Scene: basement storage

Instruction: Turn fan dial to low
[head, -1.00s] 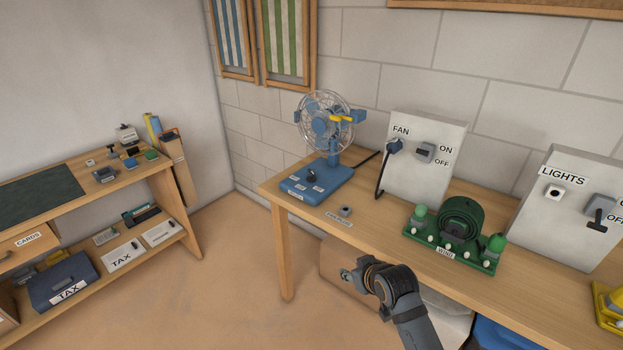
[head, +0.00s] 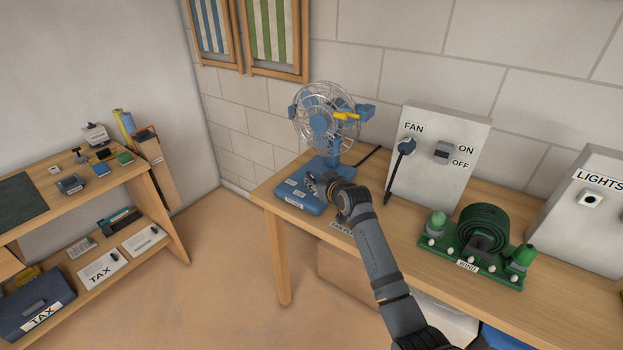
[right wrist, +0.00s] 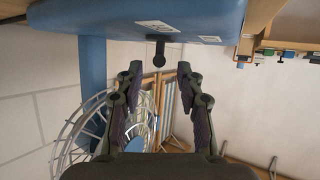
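The blue fan (head: 319,122) stands on the wooden table, and its blue base (head: 298,203) carries small white labels. The black dial (right wrist: 158,48) on that base shows in the right wrist view, where the picture looks upside down and the base (right wrist: 205,18) is at the top. My right gripper (right wrist: 157,72) is open, with a finger on either side just short of the dial and nothing between them. In the head view my right gripper (head: 314,182) is over the base and hides the dial there. My left gripper is not in view.
A FAN panel (head: 445,115) with a plugged cord and an ON/OFF switch (head: 444,152) stands behind the arm. A green rack with a coiled belt (head: 481,235) is to the right, before the LIGHTS panel (head: 590,230). A cluttered shelf stands at left.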

